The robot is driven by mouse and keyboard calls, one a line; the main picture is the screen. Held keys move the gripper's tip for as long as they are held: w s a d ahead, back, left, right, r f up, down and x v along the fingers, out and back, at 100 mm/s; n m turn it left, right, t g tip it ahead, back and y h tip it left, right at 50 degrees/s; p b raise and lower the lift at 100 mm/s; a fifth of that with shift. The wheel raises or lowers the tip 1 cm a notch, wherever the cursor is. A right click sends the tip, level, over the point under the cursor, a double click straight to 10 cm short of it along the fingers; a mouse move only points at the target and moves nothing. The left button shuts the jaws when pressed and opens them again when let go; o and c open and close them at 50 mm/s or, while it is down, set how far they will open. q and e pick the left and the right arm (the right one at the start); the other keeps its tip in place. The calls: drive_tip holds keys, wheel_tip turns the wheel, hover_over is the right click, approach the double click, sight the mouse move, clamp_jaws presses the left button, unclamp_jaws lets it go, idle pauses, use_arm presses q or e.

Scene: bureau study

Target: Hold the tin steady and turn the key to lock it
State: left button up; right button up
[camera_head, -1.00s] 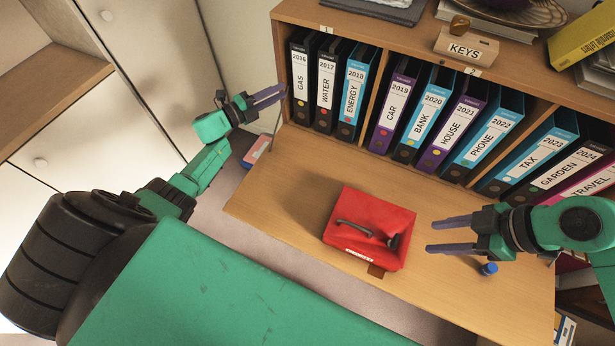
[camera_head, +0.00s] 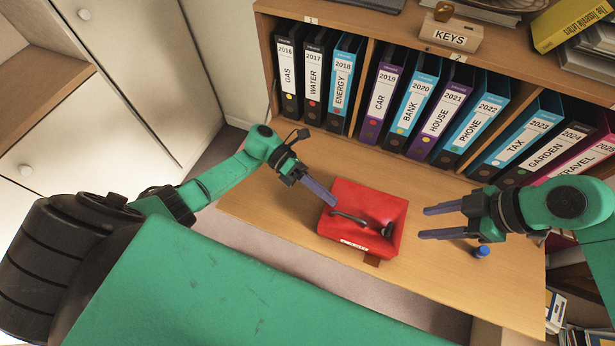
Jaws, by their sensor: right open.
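The red tin (camera_head: 372,197) lies on the wooden desk flap, with a dark carry handle (camera_head: 349,217) and a pale label on its near edge. A small dark piece (camera_head: 388,230) stands at its right part; I cannot tell whether it is the key. My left gripper (camera_head: 328,200) is at the tin's upper left edge with its fingers pointing at it; contact and finger gap are unclear. My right gripper (camera_head: 432,222) is open and empty, to the right of the tin, its fingers pointing left towards it.
A small blue object (camera_head: 482,252) is on the flap (camera_head: 440,290) below my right gripper. A row of labelled binders (camera_head: 410,105) stands behind. A wooden KEYS box (camera_head: 450,35) sits on the shelf above. The flap's left part is mostly clear.

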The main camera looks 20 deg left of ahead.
sight(346, 211)
use_arm(q)
drive_tip(key=x, duration=0.6)
clamp_jaws()
idle(1.2)
